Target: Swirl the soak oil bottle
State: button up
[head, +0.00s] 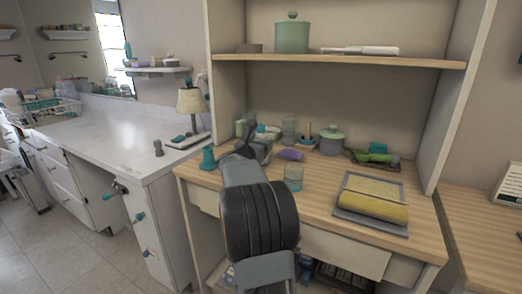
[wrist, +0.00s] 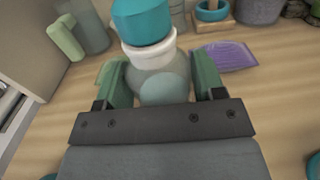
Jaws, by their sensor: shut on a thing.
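The bottle (wrist: 160,60) has a teal cap, a white collar and a pale, see-through body. It is between the green-padded fingers of my gripper (wrist: 162,78), which is shut on its body, and the cap leans away toward the top of the wrist view. In the head view my gripper (head: 253,147) is over the back left part of the wooden desk, and my arm mostly hides the bottle there. I cannot tell whether the bottle's base touches the desk. No label is readable.
A purple item (wrist: 228,56) lies just right of my gripper. A clear glass (head: 293,178), a lidded jar (head: 331,141) and a teal cone-shaped item (head: 208,159) stand nearby. A yellow towel (head: 372,200) lies on the right. The desk's front middle is fairly clear; a shelf (head: 340,62) hangs above.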

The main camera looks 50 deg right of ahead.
aim_at(260, 125)
jog(key=shift+r, duration=0.6)
jog(key=shift+r+p, duration=1.15)
jog(key=shift+r, duration=0.85)
jog(key=shift+r, duration=0.15)
jog(key=shift+r+p, duration=1.2)
jog(key=shift+r, duration=0.7)
